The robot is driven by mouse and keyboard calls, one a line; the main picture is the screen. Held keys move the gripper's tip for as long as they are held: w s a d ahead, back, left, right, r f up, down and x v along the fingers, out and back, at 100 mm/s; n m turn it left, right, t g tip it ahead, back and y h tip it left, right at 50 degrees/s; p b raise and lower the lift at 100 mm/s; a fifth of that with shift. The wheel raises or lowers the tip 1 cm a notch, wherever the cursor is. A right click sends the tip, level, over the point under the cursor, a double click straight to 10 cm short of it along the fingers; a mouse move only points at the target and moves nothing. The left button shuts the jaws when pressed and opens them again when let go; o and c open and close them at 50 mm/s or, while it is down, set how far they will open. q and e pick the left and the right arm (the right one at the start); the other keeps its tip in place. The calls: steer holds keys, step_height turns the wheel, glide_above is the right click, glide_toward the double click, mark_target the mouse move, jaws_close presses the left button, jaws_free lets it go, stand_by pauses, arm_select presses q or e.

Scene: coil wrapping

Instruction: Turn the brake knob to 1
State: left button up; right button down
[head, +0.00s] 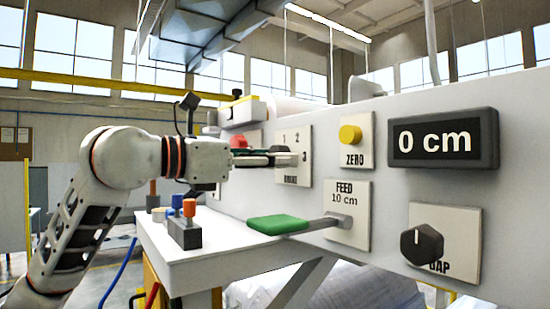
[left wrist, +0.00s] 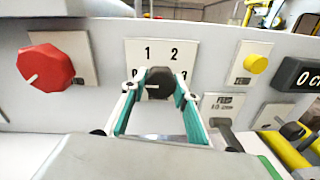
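The brake knob (left wrist: 158,83) is dark, on a white plate (left wrist: 135,52) with the digits 1 and 2 above it; the digits lower at its sides are partly covered. A pale mark on the knob appears to point left. My left gripper (left wrist: 160,80) has its green-padded fingers on either side of the knob, apparently with a small gap. In the head view my left gripper (head: 284,158) reaches the brake plate (head: 297,137) from the left, and the knob is hidden behind the fingers. My right gripper is not in view.
A red knob (left wrist: 47,68) is left of the brake plate. To the right are a yellow ZERO button (head: 350,134), a display reading 0 cm (head: 441,138), a green-handled FEED lever (head: 278,224) and a black GAP knob (head: 421,244). Small coloured pegs stand on a block (head: 185,233) below my arm.

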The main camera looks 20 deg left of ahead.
arm_select(q)
steer(key=shift+m, duration=0.3)
steer(key=shift+c, duration=0.2)
steer(key=m, duration=0.5)
steer(key=shift+r, duration=0.1)
steer(key=m, duration=0.5)
steer(key=shift+m+y, duration=0.3)
steer(key=shift+m, duration=0.1)
stand_by(0.3)
steer(key=o, duration=1.1)
